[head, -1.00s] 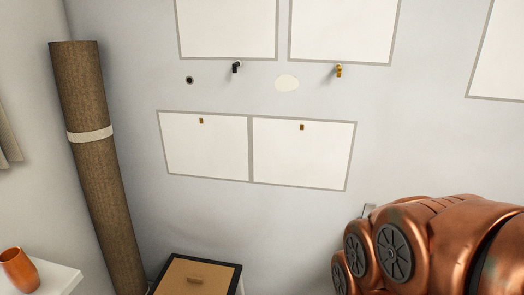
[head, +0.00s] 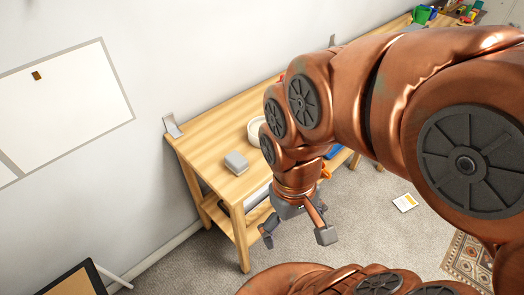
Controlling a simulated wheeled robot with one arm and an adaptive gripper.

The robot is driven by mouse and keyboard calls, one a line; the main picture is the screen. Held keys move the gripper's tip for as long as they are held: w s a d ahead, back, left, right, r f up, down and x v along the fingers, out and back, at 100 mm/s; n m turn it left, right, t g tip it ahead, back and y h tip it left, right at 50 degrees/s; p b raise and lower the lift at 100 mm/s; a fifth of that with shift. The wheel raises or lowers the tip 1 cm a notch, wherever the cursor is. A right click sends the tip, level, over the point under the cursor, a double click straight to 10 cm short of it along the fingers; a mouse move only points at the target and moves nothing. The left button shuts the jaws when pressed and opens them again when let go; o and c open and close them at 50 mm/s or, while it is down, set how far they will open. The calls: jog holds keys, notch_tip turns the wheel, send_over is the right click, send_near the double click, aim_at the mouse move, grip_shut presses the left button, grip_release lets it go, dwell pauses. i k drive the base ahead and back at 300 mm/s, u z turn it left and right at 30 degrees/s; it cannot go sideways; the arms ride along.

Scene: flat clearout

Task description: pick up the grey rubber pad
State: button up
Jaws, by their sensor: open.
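A small grey block with rounded edges (head: 236,163), which looks like the grey rubber pad, lies on the light wooden table near its front left edge. Its upper face is in clear view, and nothing covers it. My gripper (head: 297,232) hangs in front of the table, to the right of the grey block and lower in the picture. Its two fingers are spread apart with nothing between them. It is clear of the block.
A white round item (head: 256,130) stands behind the block, partly hidden by my arm. A grey bracket (head: 172,126) is at the table's left end. The wooden table (head: 205,128) has a lower shelf. A white-and-yellow card (head: 405,203) lies on the carpet.

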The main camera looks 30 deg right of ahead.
aim_at(235, 162)
jog(key=z, duration=0.05)
jog(key=k, duration=1.1)
jog(key=u, duration=1.1)
jog(key=i, duration=1.1)
jog(key=z, duration=0.45)
